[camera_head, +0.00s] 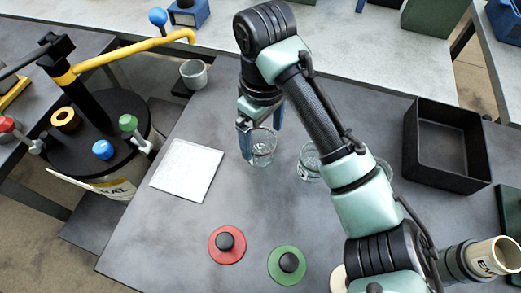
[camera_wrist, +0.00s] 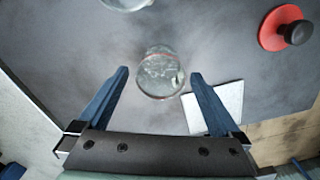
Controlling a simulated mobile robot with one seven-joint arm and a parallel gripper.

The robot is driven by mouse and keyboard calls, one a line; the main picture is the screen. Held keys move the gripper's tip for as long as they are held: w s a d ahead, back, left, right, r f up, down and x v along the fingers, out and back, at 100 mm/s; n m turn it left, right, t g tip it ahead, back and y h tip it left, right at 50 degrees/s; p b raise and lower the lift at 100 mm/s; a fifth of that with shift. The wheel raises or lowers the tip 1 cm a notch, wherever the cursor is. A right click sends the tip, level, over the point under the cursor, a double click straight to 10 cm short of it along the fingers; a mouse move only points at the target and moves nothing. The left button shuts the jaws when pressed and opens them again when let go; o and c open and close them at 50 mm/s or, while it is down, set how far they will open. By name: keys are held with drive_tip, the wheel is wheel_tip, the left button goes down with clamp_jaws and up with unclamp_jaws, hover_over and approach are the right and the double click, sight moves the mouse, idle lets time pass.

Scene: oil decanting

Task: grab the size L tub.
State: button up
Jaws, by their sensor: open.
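A clear glass tub (camera_head: 262,151) with a reddish band near its rim stands upright on the dark table. In the wrist view the same tub (camera_wrist: 160,75) lies between and slightly ahead of my fingertips. My gripper (camera_head: 259,137) is open, pointing down, with its blue fingers to either side of this tub; I cannot tell whether they touch it. A second clear tub (camera_head: 309,165) stands to its right, and its edge shows in the wrist view (camera_wrist: 125,3). A third (camera_head: 384,168) is mostly hidden behind my arm. No size mark is legible.
A white square plate (camera_head: 187,170) lies left of the near tub. Red (camera_head: 226,245) and green (camera_head: 287,265) knobbed lids lie at the front. A black open bin (camera_head: 447,150) stands right. A drum with a yellow-handled pump (camera_head: 100,140) stands left.

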sight(260, 148)
drive_tip(key=f, duration=0.5)
drive_tip(key=shift+w+a+f, duration=0.1)
drive_tip(key=shift+a+f, duration=0.1)
drive_tip(key=shift+f, duration=0.1)
drive_tip(key=c, duration=1.3)
drive_tip(key=shift+o, duration=0.2)
drive_tip(key=shift+r, duration=0.1)
